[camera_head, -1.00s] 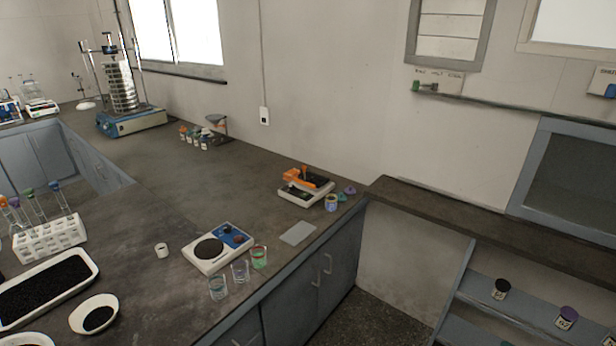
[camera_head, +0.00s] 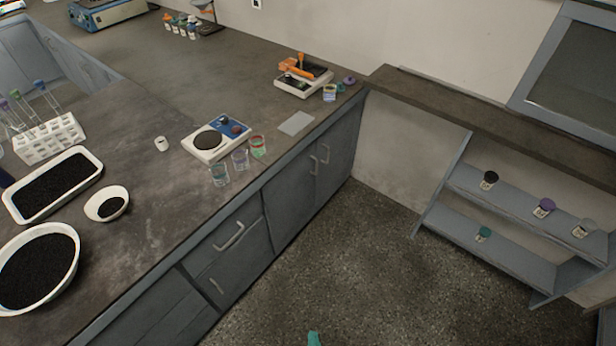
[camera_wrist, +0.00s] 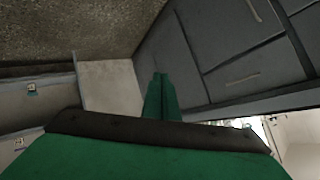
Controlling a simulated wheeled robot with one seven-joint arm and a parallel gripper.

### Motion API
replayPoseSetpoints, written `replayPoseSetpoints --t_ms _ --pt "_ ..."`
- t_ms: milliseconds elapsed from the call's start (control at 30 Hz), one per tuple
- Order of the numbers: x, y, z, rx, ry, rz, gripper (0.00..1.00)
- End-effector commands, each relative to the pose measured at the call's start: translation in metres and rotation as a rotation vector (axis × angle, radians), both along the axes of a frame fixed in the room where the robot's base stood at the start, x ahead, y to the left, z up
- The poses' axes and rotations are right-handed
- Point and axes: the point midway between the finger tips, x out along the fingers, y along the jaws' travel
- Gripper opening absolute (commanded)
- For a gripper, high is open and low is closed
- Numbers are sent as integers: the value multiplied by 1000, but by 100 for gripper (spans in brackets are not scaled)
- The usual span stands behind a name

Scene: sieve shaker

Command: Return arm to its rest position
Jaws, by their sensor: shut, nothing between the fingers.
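My gripper (camera_wrist: 160,97) shows in the wrist view with its two green fingers together and nothing between them. It points past the grey cabinet fronts (camera_wrist: 225,50) and the speckled floor (camera_wrist: 75,30), touching nothing that I can see. In the head view only a small green tip (camera_head: 314,339) shows at the bottom edge, over the floor; it looks like part of my arm or gripper. The rest of my arm is out of that view. The blue sieve shaker base (camera_head: 105,14) stands at the upper left, its top cut off.
The dark worktop (camera_head: 130,235) holds a white tray (camera_head: 14,213) of black grains, bowls, a test-tube rack (camera_head: 50,140), a hotplate (camera_head: 215,137) and several glasses along its front edge. Low shelves (camera_head: 500,247) with small jars stand at the right. The floor between is clear.

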Motion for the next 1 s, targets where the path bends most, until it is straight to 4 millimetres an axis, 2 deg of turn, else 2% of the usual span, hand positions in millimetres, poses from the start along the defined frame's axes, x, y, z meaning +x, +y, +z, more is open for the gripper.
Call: replayPoseSetpoints --t_ms 33,100,167,300,500,600,733,1000 --pt "-16 -2 16 -45 -19 2 0" --pt "-31 -3 40 -108 -56 7 0" --pt "-43 -4 62 -161 -89 14 0" --pt "-67 -2 120 -276 -176 38 0" --pt "-90 8 200 -401 -294 80 0" --pt "-96 13 228 -438 -337 96 0" --pt "-99 16 246 -463 -366 108 0" --pt "-99 17 249 -468 -372 110 0"
